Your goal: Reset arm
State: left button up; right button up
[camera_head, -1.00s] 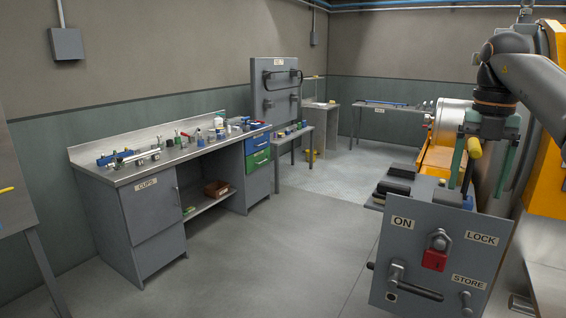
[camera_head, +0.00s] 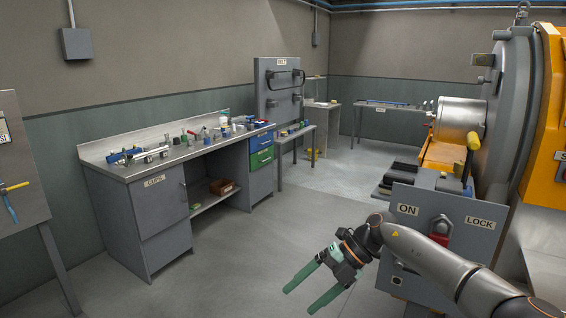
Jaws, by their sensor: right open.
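My right arm comes in from the lower right. Its gripper (camera_head: 306,290) has two green fingers, spread apart with nothing between them. It hangs over open floor, left of and in front of the grey lockout panel (camera_head: 420,228). The panel carries ON and LOCK labels and a red padlock (camera_head: 438,238). My forearm covers the panel's lower part, so the STORE label and most of the handle are hidden. A yellow-tipped lever (camera_head: 471,146) stands upright above the panel, apart from the gripper. My left gripper is not in view.
A grey workbench (camera_head: 110,168) with many small parts stands at the left, with a CUPS cabinet below. A board (camera_head: 18,190) is at the far left edge. The orange machine (camera_head: 545,150) with a metal drum (camera_head: 459,117) is at the right. The middle floor (camera_head: 240,250) is clear.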

jog(key=s+a+f+m+t+y, duration=0.25)
jog(key=s+a+m+y, duration=0.2)
jog(key=a, duration=0.25)
jog(key=s+a+f+m+t+y, duration=0.2)
jog(key=s+a+m+t+y, duration=0.15)
jog(key=a+m+y, duration=0.2)
jog(key=s+d+f+m+t+h, duration=0.4)
jog(key=d+f+m+h, duration=0.3)
jog(key=d+f+m, duration=0.2)
jog(key=s+d+f+m+t+h, duration=0.4)
jog(key=s+d+f+m+h, duration=0.3)
jog(key=m, duration=0.4)
jog(key=shift+d+f+m, duration=0.4)
jog(key=shift+d+f, duration=0.5)
jog(key=shift+d, duration=0.35)
jog(key=s+d+f+m+g+h, duration=0.1)
jog(key=s+d, duration=0.1)
jog(key=s, duration=0.1)
jog(key=s+d+f+g, duration=0.1)
jog(key=s+d+f, duration=0.1)
jog(key=s, duration=0.1)
jog(key=s+d+f+m+h, duration=0.1)
jog(key=s+d, duration=0.1)
jog(key=s, duration=0.1)
jog(key=shift+s+f+m+g+h, duration=0.25)
jog(key=shift+f+m+g+h, duration=0.05)
jog(key=shift+f+g, duration=0.1)
jog(key=shift+c, duration=0.3)
